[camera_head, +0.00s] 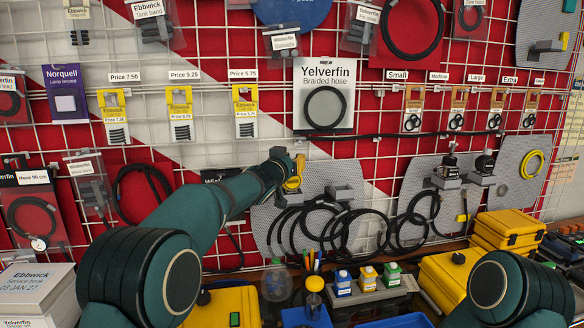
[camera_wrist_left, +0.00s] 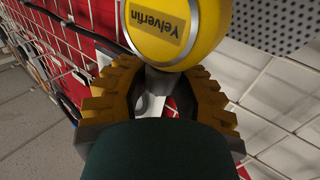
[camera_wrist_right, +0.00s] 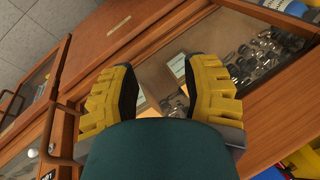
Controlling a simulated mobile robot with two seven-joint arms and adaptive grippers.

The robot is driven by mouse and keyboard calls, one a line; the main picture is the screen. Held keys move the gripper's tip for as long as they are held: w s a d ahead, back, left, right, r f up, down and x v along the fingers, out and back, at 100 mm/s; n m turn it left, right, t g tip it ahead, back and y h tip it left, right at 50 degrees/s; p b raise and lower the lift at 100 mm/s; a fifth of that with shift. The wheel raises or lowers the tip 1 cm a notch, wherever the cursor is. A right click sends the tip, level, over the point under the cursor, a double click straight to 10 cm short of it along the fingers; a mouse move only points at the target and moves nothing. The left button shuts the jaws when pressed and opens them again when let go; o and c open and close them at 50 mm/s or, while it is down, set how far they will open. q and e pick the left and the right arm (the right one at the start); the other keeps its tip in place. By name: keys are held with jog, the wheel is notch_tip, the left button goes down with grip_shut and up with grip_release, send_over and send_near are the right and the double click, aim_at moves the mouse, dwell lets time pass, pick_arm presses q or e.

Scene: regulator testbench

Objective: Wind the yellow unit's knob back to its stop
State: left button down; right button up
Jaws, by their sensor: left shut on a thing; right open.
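The yellow unit (camera_head: 294,178) is on the grey perforated panel at the middle of the wall in the head view. In the left wrist view its rounded yellow body (camera_wrist_left: 178,30), labelled Yelverfin, sits just beyond my fingers. My left gripper (camera_wrist_left: 158,82) is shut on the unit's knob, with the yellow-padded fingers on either side of it. The knob is mostly hidden, and its turn angle cannot be read. In the head view my left arm covers part of the unit. My right gripper (camera_wrist_right: 152,84) is open and empty above a wooden cabinet, away from the unit.
Black hoses (camera_head: 345,235) hang in loops right of and below the unit. The wire grid wall carries packaged goods, including a Yelverfin braided hose card (camera_head: 324,75). Below stand small bottles (camera_head: 368,278) and yellow cases (camera_head: 508,230). A glass-fronted drawer (camera_wrist_right: 255,55) lies beneath my right gripper.

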pick_arm(q)
jog(key=shift+f+y+b, duration=0.25)
jog(key=shift+y+b, duration=0.05)
jog(key=shift+b, duration=0.25)
jog(key=shift+r+p, duration=0.25)
jog(key=shift+p, duration=0.1)
dwell(0.3)
jog(key=c, duration=0.7)
grip_release()
jog(key=v, duration=1.2)
jog(key=shift+f, duration=0.15)
jog(key=shift+c, duration=0.2)
